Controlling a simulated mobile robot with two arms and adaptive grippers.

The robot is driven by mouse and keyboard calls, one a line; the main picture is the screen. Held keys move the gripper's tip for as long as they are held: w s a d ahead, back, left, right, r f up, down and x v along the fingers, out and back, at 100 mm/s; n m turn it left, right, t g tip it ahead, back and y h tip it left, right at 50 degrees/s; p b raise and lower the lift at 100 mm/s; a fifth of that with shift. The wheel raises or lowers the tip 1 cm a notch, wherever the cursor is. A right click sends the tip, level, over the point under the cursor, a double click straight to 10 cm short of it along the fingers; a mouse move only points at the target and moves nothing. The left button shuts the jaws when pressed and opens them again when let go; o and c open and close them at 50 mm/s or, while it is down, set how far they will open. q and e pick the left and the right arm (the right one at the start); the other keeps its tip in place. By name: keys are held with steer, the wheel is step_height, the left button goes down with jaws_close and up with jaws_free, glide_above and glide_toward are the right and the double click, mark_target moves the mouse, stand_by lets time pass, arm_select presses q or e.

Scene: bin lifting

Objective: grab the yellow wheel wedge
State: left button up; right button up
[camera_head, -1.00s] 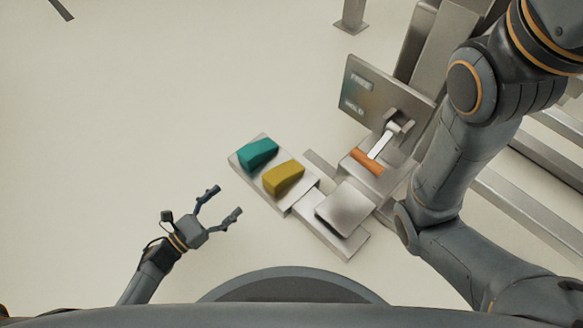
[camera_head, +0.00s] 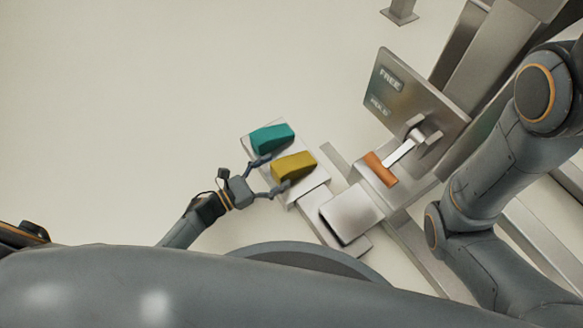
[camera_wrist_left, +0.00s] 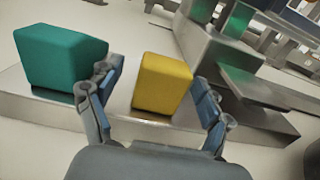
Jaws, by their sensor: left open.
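The yellow wheel wedge (camera_head: 293,166) lies on a light metal platform (camera_head: 246,146), beside a teal wedge (camera_head: 271,138). My left gripper (camera_head: 266,176) is open at the near side of the yellow wedge, with its fingers reaching to either side of it. In the left wrist view the yellow wedge (camera_wrist_left: 162,84) stands between the two fingers (camera_wrist_left: 158,100), with a gap on its left. The left finger is between the two wedges and overlaps the edge of the teal wedge (camera_wrist_left: 62,60). My right gripper is out of view; only my right arm shows.
A metal pad (camera_head: 350,213) sits to the right of the platform. Beyond it are a lever with an orange handle (camera_head: 379,169) and an upright panel (camera_head: 415,95) marked FREE and HOLD. The floor to the left is clear.

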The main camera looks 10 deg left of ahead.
mark_target(295, 161)
arm_select(q)
steer(key=b+x, duration=0.2)
steer(key=x, duration=0.2)
steer(key=shift+d, duration=0.3)
steer(key=shift+w+d+r+b, duration=0.1)
steer(key=shift+w+d+b, duration=0.2)
steer(key=shift+w+d, duration=0.05)
steer(key=c, duration=1.3)
steer(key=shift+c, duration=1.4)
steer(key=shift+r, duration=0.15)
